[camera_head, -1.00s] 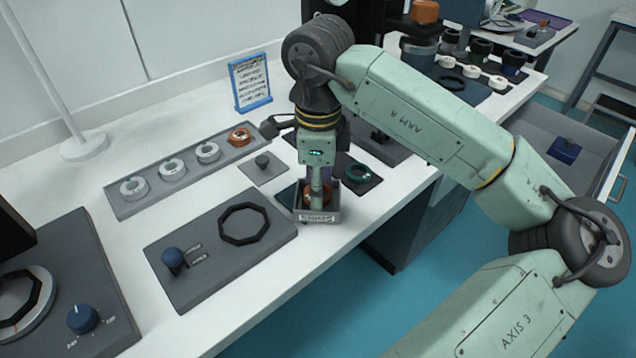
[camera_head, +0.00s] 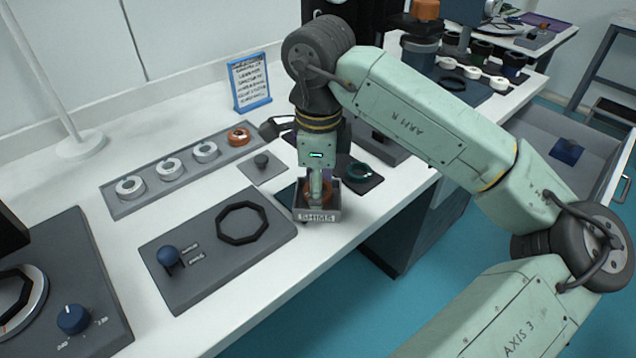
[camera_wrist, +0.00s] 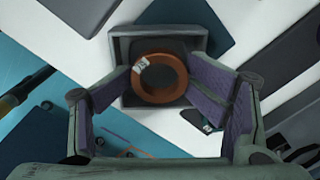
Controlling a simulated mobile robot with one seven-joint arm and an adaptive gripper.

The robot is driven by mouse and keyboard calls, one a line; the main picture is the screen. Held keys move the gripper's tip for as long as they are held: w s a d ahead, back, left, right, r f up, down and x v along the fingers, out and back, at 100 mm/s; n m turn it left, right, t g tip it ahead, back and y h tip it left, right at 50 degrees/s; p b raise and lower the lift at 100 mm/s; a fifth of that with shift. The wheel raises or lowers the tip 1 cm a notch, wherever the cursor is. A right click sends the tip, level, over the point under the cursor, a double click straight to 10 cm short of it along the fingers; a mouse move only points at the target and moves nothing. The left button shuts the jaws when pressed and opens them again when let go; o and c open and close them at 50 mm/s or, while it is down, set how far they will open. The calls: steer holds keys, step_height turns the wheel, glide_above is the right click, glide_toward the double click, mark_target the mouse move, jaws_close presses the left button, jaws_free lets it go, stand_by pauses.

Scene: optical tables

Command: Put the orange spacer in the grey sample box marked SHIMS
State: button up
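The grey sample box marked SHIMS (camera_head: 318,216) stands near the front edge of the white table. It also shows in the wrist view (camera_wrist: 201,39). An orange spacer (camera_wrist: 159,96) lies inside it, a ring with a small pale label. In the head view its orange rim (camera_head: 326,193) is partly hidden by my gripper (camera_head: 318,195). My gripper points down at the box. In the wrist view its purple-padded fingers (camera_wrist: 160,76) are spread on both sides of the spacer, with gaps visible, so it is open.
A long grey tray (camera_head: 122,207) behind left holds several pale rings and another orange ring (camera_head: 239,137). A dark plate (camera_head: 205,270) with a blue knob and black octagonal ring lies left of the box. A dark mat with a green ring (camera_head: 357,170) is right behind.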

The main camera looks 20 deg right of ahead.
steer(key=shift+o, duration=1.1)
step_height(320, 180, down, 2)
steer(key=shift+f+g, duration=0.25)
steer(key=shift+g, duration=0.15)
steer(key=shift+s+a+r, duration=0.1)
steer(key=shift+s+r, duration=0.1)
steer(key=shift+r, duration=0.1)
steer(key=shift+w+r+p, duration=0.1)
steer(key=shift+r+p, duration=0.75)
steer(key=shift+p, duration=0.4)
steer(key=shift+w+r+b, duration=0.1)
steer(key=shift+r+b, duration=0.25)
step_height(320, 180, up, 11)
steer(key=b, duration=0.1)
